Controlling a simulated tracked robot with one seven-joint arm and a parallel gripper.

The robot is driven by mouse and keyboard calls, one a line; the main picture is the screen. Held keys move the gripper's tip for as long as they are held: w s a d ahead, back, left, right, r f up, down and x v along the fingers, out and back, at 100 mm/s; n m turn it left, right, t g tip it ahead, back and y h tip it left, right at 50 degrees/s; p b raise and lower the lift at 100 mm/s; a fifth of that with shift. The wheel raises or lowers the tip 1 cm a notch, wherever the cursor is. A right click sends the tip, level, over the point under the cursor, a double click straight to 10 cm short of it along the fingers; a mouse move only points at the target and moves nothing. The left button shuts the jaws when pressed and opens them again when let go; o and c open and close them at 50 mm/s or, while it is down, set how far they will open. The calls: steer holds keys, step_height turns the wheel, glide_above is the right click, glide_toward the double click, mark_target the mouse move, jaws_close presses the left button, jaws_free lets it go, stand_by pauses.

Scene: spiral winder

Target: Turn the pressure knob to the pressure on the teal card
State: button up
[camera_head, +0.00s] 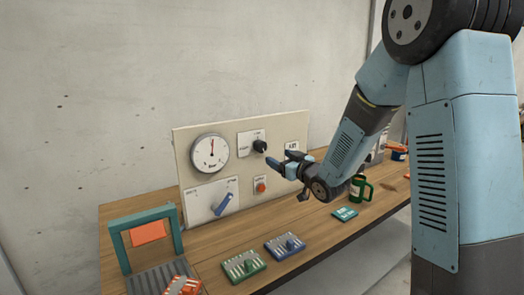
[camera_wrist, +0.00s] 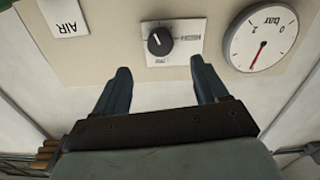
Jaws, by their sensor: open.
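The black pressure knob (camera_head: 260,146) sits on a white plate on the upright panel. It also shows in the wrist view (camera_wrist: 158,42), with a white pointer mark. A round bar gauge (camera_head: 210,153) is left of it in the head view; its red needle points roughly upward there. The gauge also shows in the wrist view (camera_wrist: 260,38). The teal card (camera_head: 344,213) lies on the bench; its writing is too small to read. My gripper (camera_wrist: 160,68) is open and empty, its two fingers apart in front of the panel near the knob, not around it.
The panel also holds a blue lever (camera_head: 224,203), an orange button (camera_head: 261,187) and an AIR label (camera_wrist: 66,16).

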steer(key=x, duration=1)
steer(key=shift+w+a, duration=0.25)
steer(key=shift+w, duration=0.05)
steer(key=shift+c, duration=0.2)
steer(key=c, duration=1)
steer(key=shift+n, duration=0.9)
steer(key=o, duration=1)
steer(key=shift+o, duration=0.2)
glide_toward(263, 148)
steer(key=v, duration=0.4)
steer(key=shift+s+f, duration=0.15)
steer(key=shift+s, duration=0.1)
